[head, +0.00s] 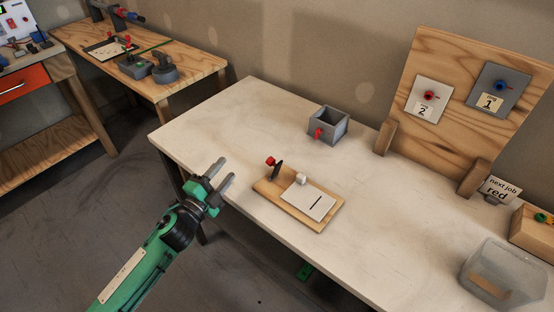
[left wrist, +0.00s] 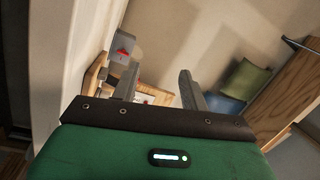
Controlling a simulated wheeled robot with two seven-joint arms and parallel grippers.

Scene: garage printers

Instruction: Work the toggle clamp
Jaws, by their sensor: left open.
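The toggle clamp (head: 274,166) has a red-tipped dark lever and stands at the left end of a small wooden board (head: 322,221) on the white table. A white plate (head: 308,203) with a black line lies on the board, with a pale block (head: 301,179) at its far edge. My left gripper (head: 222,177) is open and empty, at the table's near edge, left of the clamp and apart from it. In the left wrist view the open fingers (left wrist: 158,85) show, with the board (left wrist: 92,76) behind the left finger. The clamp is hard to make out there. My right gripper is out of view.
A grey open box (head: 328,126) with a red part stands behind the board. An upright wooden panel (head: 460,55) with two labelled knobs, a "next job red" sign (head: 499,189) and a translucent bin (head: 503,272) are at right. The table around the board is clear.

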